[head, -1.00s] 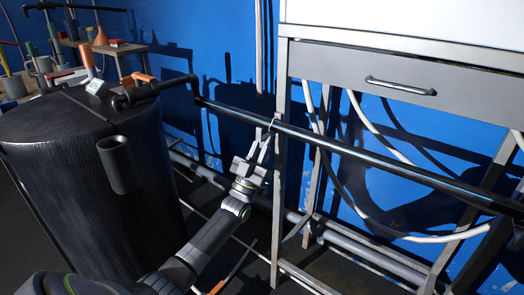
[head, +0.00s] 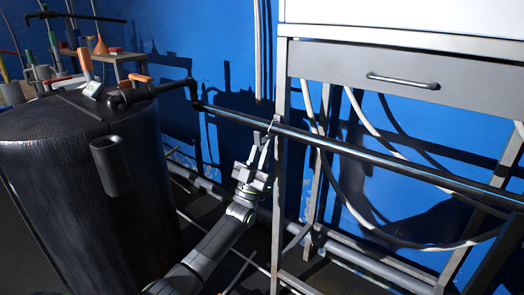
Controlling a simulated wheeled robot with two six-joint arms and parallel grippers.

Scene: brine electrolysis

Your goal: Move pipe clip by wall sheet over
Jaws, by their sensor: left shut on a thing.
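A small light-grey pipe clip (head: 272,124) is on the long black pipe (head: 235,113), just left of the steel cabinet's front leg. My left gripper (head: 264,143) reaches up from below with its fingertips at the clip. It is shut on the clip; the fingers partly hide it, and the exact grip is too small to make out. No wall sheet can be told apart for sure on the blue wall (head: 240,50). My right gripper is not in view.
A black tank (head: 60,190) with a stub pipe (head: 110,165) stands left of my arm. The steel cabinet (head: 410,80) stands close on the right, with hoses (head: 345,190) hanging beneath it. Low pipes run along the wall's foot. A cluttered bench (head: 135,60) is at the back left.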

